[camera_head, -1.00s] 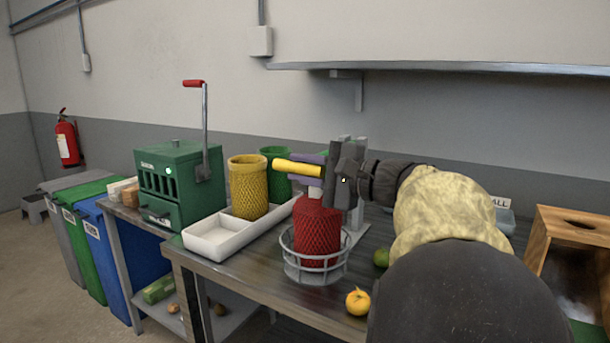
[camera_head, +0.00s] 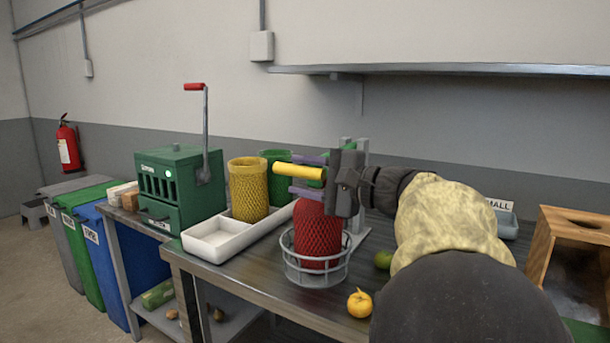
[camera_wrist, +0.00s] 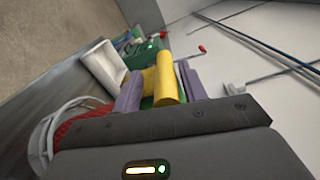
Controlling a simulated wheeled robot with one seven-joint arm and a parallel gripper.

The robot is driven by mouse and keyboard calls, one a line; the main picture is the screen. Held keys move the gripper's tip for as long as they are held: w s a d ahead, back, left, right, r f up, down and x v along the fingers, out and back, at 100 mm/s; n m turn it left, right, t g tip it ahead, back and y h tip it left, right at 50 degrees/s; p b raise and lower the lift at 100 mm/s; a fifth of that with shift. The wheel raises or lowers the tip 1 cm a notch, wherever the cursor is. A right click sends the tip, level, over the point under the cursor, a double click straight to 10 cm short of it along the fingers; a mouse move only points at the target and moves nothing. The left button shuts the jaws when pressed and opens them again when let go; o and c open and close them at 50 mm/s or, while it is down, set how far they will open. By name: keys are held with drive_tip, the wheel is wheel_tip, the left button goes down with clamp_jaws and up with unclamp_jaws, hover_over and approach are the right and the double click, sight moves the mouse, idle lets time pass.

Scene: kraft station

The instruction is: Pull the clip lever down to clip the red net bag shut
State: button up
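The yellow clip lever (camera_head: 298,171) sticks out to the left above the red net bag (camera_head: 318,236), which stands upright in a round grey wire basket (camera_head: 316,272). My gripper (camera_head: 306,177) has purple fingers, one above and one below the lever. In the wrist view the lever (camera_wrist: 166,80) lies between the fingers, with a gap on the side of one finger, so the gripper looks open around it. The bag (camera_wrist: 80,124) shows at the lower left there, partly covered by my gripper body. The clip mechanism behind is mostly hidden by my gripper.
A white tray (camera_head: 215,243) holds a yellow net bag (camera_head: 248,190), with a green one (camera_head: 275,165) behind. A green crank machine (camera_head: 180,187) stands at the left. An orange fruit (camera_head: 360,302) and a green one (camera_head: 383,259) lie near my arm. A wooden box (camera_head: 545,245) is at right.

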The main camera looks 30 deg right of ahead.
drive_tip(key=shift+s+r, duration=0.1)
drive_tip(key=p+v, duration=0.2)
drive_tip(key=v, duration=1.5)
drive_tip(key=shift+d, duration=0.1)
